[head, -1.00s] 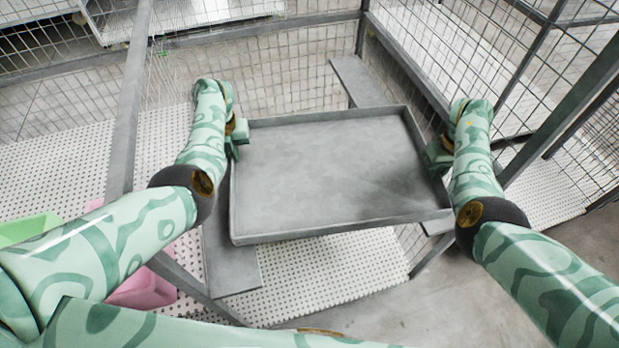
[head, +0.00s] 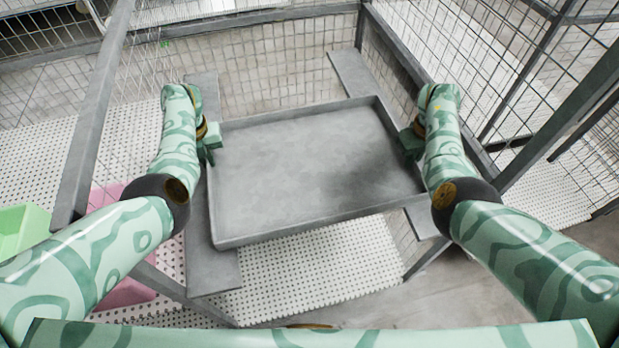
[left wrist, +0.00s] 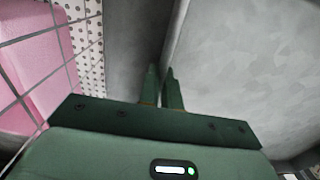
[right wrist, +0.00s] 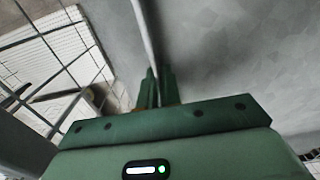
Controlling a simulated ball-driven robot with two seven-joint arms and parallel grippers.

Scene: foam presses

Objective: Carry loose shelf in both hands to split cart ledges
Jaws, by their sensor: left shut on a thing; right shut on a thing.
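The loose shelf (head: 310,170) is a grey rectangular tray with a raised rim, held roughly level, slightly skewed to the cart. My left gripper (head: 209,148) is shut on its left rim; the rim also shows between the fingers in the left wrist view (left wrist: 164,85). My right gripper (head: 409,145) is shut on its right rim, seen too in the right wrist view (right wrist: 152,82). The left ledge (head: 213,272) and right ledge (head: 352,78) are flat grey strips, partly hidden under the shelf. Whether the shelf touches them I cannot tell.
The cart has grey posts (head: 92,120) and wire mesh sides (head: 270,65). A white perforated deck (head: 330,275) lies below the shelf. Pink (head: 125,293) and green (head: 22,230) bins stand at the lower left. Another mesh cage is close on the right.

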